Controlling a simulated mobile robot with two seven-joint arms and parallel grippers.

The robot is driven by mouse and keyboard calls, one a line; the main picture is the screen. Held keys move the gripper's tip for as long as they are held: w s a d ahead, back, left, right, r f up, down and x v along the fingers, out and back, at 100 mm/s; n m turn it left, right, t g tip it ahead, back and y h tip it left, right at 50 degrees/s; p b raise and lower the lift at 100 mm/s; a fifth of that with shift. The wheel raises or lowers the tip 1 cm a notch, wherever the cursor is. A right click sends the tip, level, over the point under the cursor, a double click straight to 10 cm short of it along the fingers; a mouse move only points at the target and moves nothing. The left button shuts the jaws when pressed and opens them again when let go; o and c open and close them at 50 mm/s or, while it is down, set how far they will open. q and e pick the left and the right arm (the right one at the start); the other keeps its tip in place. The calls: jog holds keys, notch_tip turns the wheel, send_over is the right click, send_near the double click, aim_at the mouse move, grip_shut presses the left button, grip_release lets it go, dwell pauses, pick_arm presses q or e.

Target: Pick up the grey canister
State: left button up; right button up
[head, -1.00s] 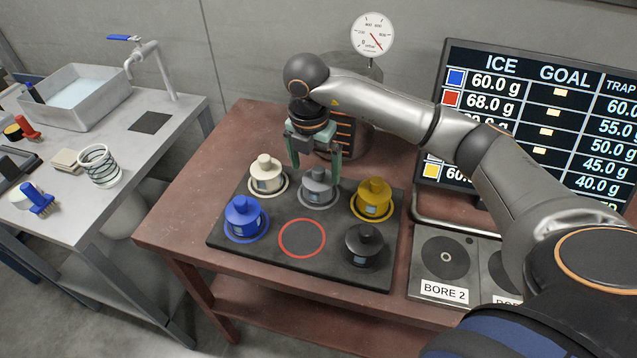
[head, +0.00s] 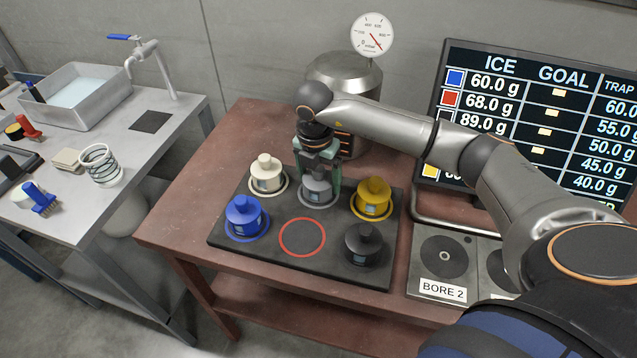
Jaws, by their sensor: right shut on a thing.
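The grey canister (head: 317,190) stands upright in its ring at the back middle of the black mat (head: 232,238). My right gripper (head: 318,181) reaches down over it from above, with its green fingers on either side of the canister's top. It is shut on the grey canister, which still sits on the mat. The gripper hides part of the canister's top. My left gripper is not in view.
Close around are a white canister (head: 267,178), a yellow canister (head: 373,200), a blue canister (head: 242,220) and a black canister (head: 362,246). A red ring (head: 302,238) on the mat is empty. A metal vessel (head: 346,75) stands behind.

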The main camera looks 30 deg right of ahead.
jog(key=c, duration=0.5)
jog(key=shift+c, duration=0.2)
jog(key=shift+r, duration=0.1)
